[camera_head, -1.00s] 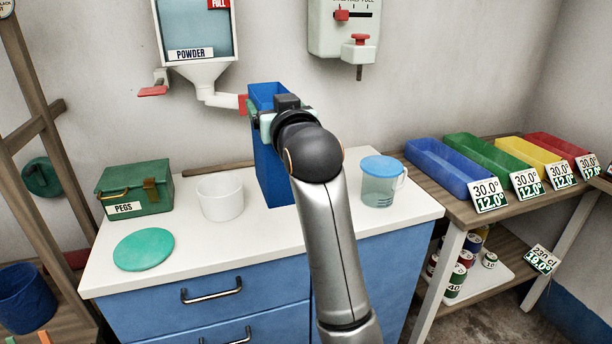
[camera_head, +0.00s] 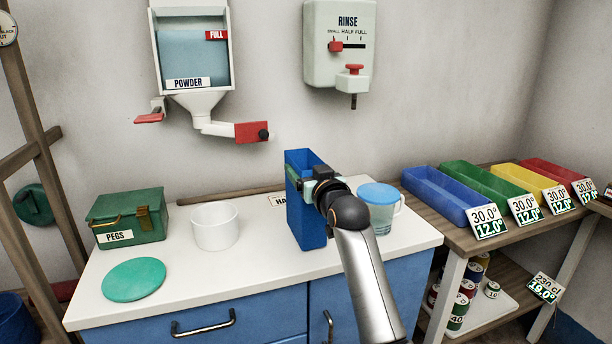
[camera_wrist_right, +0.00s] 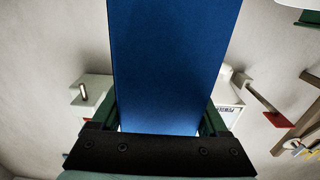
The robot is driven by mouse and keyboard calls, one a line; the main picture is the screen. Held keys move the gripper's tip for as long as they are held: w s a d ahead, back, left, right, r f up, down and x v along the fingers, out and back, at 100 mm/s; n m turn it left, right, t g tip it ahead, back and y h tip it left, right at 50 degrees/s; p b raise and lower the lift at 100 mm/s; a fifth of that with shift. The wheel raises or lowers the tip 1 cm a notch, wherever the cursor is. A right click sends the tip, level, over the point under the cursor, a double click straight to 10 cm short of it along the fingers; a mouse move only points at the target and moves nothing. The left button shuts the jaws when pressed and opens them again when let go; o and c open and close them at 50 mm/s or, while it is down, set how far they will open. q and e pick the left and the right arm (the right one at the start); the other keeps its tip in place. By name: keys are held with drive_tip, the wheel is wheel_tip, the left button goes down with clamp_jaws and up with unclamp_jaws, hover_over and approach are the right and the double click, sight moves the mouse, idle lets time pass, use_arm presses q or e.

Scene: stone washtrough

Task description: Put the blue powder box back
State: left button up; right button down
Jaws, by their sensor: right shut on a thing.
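The blue powder box (camera_head: 303,215) is a tall, narrow, open-topped box over the white counter (camera_head: 255,265), between the white tub and the lidded jug. My right gripper (camera_head: 318,182) is shut on its upper part, coming from the front right. The right wrist view shows the blue box wall (camera_wrist_right: 172,65) between the two green fingers (camera_wrist_right: 160,122). I cannot tell whether the box's bottom touches the counter. What is inside the box is hidden. My left gripper is not in view.
The powder dispenser (camera_head: 193,60) has a red-ended spout (camera_head: 251,132) left of the box. A white tub (camera_head: 215,227), green pegs box (camera_head: 128,217), green disc (camera_head: 134,279) and blue-lidded jug (camera_head: 379,207) stand on the counter. A partly hidden label (camera_head: 278,201) lies behind the box.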

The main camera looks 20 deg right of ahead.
drive_tip(key=shift+f, duration=0.3)
unclamp_jaws()
drive_tip(key=shift+f, duration=0.15)
